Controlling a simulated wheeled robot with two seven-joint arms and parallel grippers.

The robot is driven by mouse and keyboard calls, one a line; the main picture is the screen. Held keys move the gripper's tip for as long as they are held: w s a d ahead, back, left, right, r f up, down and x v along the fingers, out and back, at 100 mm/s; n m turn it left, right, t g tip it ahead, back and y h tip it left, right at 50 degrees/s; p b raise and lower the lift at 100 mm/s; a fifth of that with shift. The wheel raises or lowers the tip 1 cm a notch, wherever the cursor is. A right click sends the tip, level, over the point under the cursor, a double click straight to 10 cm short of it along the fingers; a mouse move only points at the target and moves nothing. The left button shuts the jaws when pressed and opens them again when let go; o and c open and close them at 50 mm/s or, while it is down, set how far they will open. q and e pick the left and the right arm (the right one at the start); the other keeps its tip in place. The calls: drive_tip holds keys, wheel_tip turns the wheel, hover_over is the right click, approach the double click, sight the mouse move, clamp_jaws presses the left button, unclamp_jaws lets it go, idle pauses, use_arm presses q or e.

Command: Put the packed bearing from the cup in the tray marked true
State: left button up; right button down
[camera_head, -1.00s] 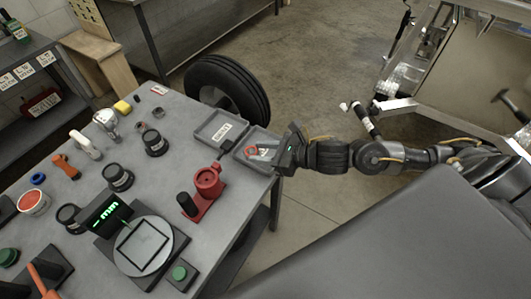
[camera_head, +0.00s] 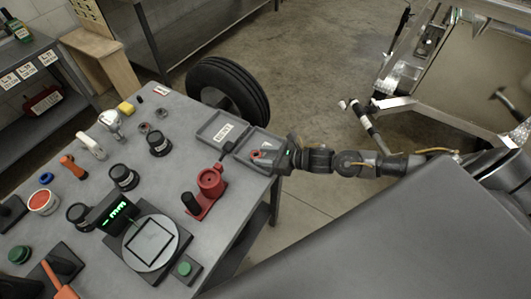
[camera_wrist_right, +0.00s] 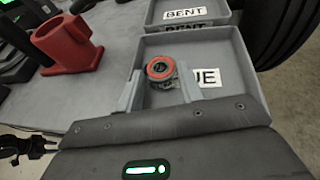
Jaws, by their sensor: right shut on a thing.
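The bearing (camera_wrist_right: 160,69), a dark ring with an orange-red face, is between the two fingers of my right gripper (camera_wrist_right: 161,88). It also shows as a small red spot in the head view (camera_head: 257,154). My right gripper is shut on it, over the grey tray (camera_wrist_right: 236,72) whose white label is partly hidden and reads "UE". In the head view that tray (camera_head: 261,137) is at the table's right corner. I cannot tell whether the bearing touches the tray floor. The red cup (camera_head: 210,180) stands on its red base nearby. My left gripper is not in view.
A second grey tray marked BENT (camera_wrist_right: 186,13) adjoins the first. A black tyre (camera_head: 230,88) stands beyond the table edge. A gauge with a green display (camera_head: 117,212) and a round plate (camera_head: 150,243) stand nearer, with several dark cups and tools leftward.

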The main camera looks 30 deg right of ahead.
drive_tip(key=shift+f, duration=0.15)
drive_tip(key=c, duration=1.1)
unclamp_jaws()
drive_tip(key=shift+c, duration=0.2)
drive_tip(key=b+v, duration=0.3)
drive_tip(key=v, duration=0.9)
